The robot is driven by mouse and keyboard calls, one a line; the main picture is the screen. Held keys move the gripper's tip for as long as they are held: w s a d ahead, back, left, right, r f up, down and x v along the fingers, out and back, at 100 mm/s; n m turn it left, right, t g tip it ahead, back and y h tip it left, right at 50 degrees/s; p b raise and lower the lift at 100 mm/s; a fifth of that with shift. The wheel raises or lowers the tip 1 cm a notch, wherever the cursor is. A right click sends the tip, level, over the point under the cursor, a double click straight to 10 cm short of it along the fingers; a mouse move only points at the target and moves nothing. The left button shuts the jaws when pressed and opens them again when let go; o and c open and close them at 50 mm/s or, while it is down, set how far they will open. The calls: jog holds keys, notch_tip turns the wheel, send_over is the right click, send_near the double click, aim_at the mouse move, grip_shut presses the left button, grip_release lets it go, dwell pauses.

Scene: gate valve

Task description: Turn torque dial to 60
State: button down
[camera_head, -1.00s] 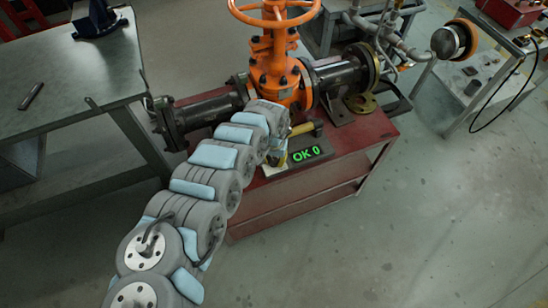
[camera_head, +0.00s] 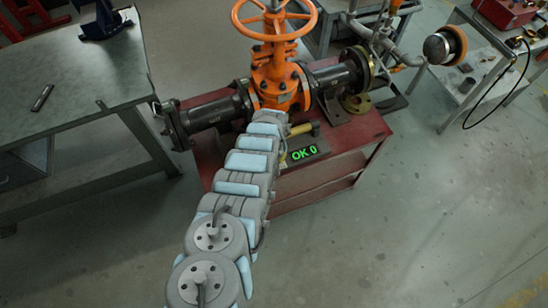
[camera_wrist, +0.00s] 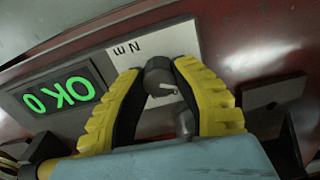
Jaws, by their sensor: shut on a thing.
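The torque dial (camera_wrist: 160,80) is a small dark round knob with a white pointer mark, seen in the wrist view. My gripper (camera_wrist: 153,70), with yellow and black fingers, is shut on the dial, one finger on each side. Beside it the display (camera_wrist: 60,92) shows green "OK 0"; this display also shows in the head view (camera_head: 304,154). A white scale plate (camera_wrist: 150,48) marked "N m" lies behind the dial, partly covered by the fingers. In the head view my arm hides most of the gripper and the dial.
The orange gate valve (camera_head: 278,70) with its handwheel and dark pipes stands on the red cart (camera_head: 345,140), just behind my arm. A grey workbench (camera_head: 70,75) is at left, another table (camera_head: 480,75) at right. The floor in front is clear.

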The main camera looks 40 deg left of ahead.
jog(key=shift+f+n, duration=0.1)
jog(key=shift+n, duration=0.3)
dwell(0.4)
jog(key=c, duration=0.7)
grip_release()
jog(key=shift+c, duration=0.2)
jog(key=shift+r, duration=0.4)
notch_tip(320, 180, up, 11)
jog(key=shift+r, duration=0.15)
dwell(0.6)
